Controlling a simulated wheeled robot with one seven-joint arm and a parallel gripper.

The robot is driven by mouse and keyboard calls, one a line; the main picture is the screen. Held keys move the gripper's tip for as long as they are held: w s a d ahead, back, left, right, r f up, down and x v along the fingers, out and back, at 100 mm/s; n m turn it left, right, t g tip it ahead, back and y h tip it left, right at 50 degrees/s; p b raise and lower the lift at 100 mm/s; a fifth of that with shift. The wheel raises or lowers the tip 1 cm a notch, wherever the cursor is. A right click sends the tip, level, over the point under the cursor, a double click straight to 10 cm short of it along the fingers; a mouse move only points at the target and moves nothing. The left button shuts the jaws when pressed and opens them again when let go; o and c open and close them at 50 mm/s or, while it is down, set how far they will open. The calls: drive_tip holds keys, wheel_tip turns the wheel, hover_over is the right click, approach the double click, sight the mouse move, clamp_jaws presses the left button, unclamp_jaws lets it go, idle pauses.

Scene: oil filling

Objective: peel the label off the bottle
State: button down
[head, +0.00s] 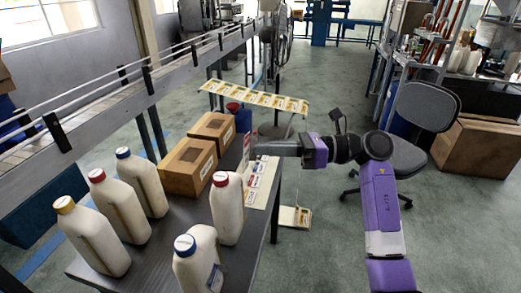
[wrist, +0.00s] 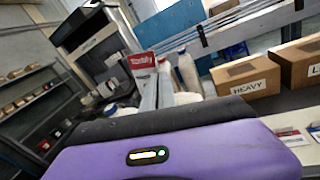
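Several cream bottles stand on the dark table (head: 178,235) in the head view. A red-capped bottle (head: 228,212) is closest to my gripper. A blue-capped bottle (head: 198,262) at the front carries a partly visible label (head: 214,279). Yellow-, red- and blue-capped bottles stand to the left. My gripper (head: 250,149) is above the table's right side, beyond the red-capped bottle and apart from it. It appears shut on a red-and-white label (wrist: 143,64), which stands upright at the fingertips in the wrist view. Bottles (wrist: 187,72) show behind it.
Two brown boxes (head: 190,168) stand behind the bottles; one reads HEAVY (wrist: 246,84) in the wrist view. More labels (head: 262,182) lie along the table's right edge. A label-covered strip (head: 255,97) is behind. An office chair (head: 425,112) is at right. A conveyor rail (head: 150,85) runs along the left.

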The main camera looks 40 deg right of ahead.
drive_tip(key=shift+s+d+r, duration=0.45)
drive_tip(key=shift+s+d, duration=0.25)
drive_tip(key=shift+s, duration=0.15)
drive_tip(key=shift+s+d+r, duration=0.45)
drive_tip(key=shift+s+d, duration=0.25)
drive_tip(key=shift+s, duration=0.1)
